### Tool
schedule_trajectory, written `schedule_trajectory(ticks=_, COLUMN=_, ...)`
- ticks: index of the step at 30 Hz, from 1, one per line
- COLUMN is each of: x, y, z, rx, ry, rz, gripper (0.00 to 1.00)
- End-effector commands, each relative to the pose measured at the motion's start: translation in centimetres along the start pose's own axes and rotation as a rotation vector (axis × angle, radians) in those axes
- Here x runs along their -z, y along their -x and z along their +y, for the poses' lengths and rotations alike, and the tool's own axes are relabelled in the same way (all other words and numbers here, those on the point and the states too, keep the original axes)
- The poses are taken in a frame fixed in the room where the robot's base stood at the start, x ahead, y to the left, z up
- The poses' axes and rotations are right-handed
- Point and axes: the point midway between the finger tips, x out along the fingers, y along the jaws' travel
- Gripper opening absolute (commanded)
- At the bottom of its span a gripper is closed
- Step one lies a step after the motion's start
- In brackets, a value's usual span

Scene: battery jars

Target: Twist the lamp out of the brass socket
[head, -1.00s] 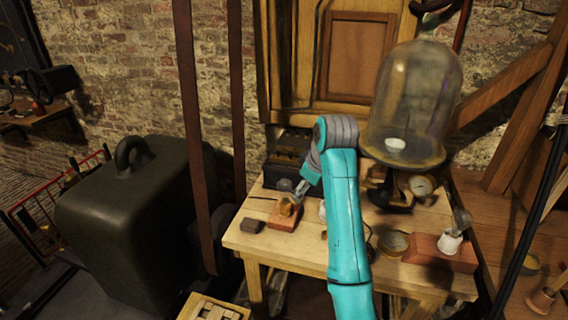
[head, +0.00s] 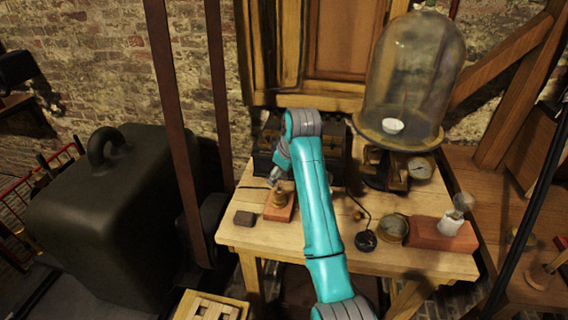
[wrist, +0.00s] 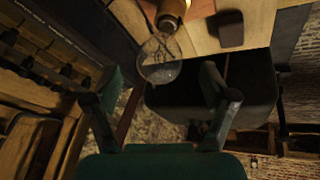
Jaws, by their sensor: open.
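The brass socket (head: 280,198) stands on a small reddish wooden block (head: 278,212) at the left of the workbench. In the wrist view the socket (wrist: 172,14) is at the top, with the clear glass lamp (wrist: 160,62) in it. In the wrist view my gripper (wrist: 160,84) is open, with one finger on each side of the lamp's end. Neither finger visibly touches the glass.
A dark small block (head: 244,218) lies left of the socket's block. Dark battery jars (head: 268,150) stand behind.

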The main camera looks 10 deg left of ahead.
Motion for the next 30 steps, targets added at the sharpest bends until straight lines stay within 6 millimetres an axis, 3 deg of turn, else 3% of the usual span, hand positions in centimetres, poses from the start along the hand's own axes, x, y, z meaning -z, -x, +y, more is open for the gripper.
schedule_trajectory(ticks=9, x=0.0, y=-3.5, z=0.0, rx=0.001, ry=0.0, rz=0.0, gripper=0.84)
schedule_trajectory(ticks=20, x=0.0, y=-3.9, z=0.0, rx=0.0, ry=0.0, rz=0.0, gripper=0.84)
schedule_trajectory(ticks=23, x=0.0, y=-3.9, z=0.0, rx=0.0, ry=0.0, rz=0.0, gripper=0.64)
schedule_trajectory(ticks=29, x=0.0, y=-3.9, z=0.0, rx=0.0, ry=0.0, rz=0.0, gripper=0.14)
schedule_trajectory(ticks=30, x=0.0, y=-3.9, z=0.0, rx=0.0, ry=0.0, rz=0.0, gripper=0.11)
